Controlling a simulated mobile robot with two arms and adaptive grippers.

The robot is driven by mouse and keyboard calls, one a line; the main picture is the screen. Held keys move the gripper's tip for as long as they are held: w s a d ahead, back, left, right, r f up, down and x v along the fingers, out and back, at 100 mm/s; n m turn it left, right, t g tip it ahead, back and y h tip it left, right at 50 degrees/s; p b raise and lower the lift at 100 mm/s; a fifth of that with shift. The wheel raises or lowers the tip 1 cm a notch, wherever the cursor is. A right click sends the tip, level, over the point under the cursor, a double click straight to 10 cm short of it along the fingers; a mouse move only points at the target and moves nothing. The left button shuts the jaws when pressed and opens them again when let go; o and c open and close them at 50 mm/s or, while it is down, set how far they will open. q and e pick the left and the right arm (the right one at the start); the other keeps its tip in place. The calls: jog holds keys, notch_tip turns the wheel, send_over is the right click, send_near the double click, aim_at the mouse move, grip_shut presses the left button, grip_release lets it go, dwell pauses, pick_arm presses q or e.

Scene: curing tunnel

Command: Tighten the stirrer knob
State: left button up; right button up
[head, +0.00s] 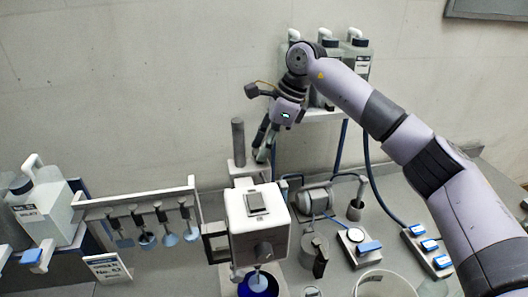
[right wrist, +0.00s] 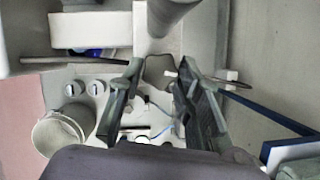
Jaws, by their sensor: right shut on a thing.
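The stirrer has a white box-shaped head (head: 240,225) with a dark dial on its front. Behind it a grey post (head: 238,140) rises from a light clamp block (head: 249,173); the post also shows at the top of the right wrist view (right wrist: 170,14). A grey, lobed stirrer knob (right wrist: 160,70) sits by the post. My right gripper (right wrist: 160,77) has its fingers on either side of the knob and is shut on it. In the head view my right gripper (head: 265,143) reaches down just right of the post, and the knob is mostly hidden there. My left gripper is not in view.
A blue vessel (head: 258,284) stands under the stirrer. A rack (head: 135,197) with hanging paddles is at left. Bottles (head: 354,60) stand on a wall shelf behind my right arm. A pump (head: 315,199), blue hoses and a white bucket (head: 385,284) occupy the right side.

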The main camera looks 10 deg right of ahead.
jog(key=m+t+b, duration=0.1)
jog(key=m+b, duration=0.1)
jog(key=m+t+h+b, duration=0.1)
jog(key=m+b, duration=0.2)
jog(key=shift+s+a+f+m+b, duration=0.1)
jog(key=shift+s+f+m+b, duration=0.1)
jog(key=shift+m+b, duration=0.1)
jog(key=m+b, duration=0.2)
jog(key=shift+s+a+m+t+h, duration=0.1)
jog(key=shift+m+t+h, duration=0.2)
jog(key=shift+m+t, duration=0.1)
jog(key=m+h+b, duration=0.1)
jog(key=m+b, duration=0.2)
jog(key=shift+a+r+t, duration=0.15)
jog(key=shift+t, duration=0.15)
jog(key=shift+a+r+m+h+b, duration=0.1)
jog(key=shift+m+h+b, duration=0.4)
jog(key=shift+m, duration=0.55)
jog(key=shift+a+m+h+b, duration=0.1)
jog(key=shift+m+h+b, duration=0.35)
jog(key=shift+m, duration=0.6)
jog(key=o, duration=1)
jog(key=shift+d, duration=0.1)
jog(key=shift+c, duration=0.2)
jog(key=shift+o, duration=0.9)
jog(key=shift+d, duration=0.15)
jog(key=shift+s+r, duration=0.1)
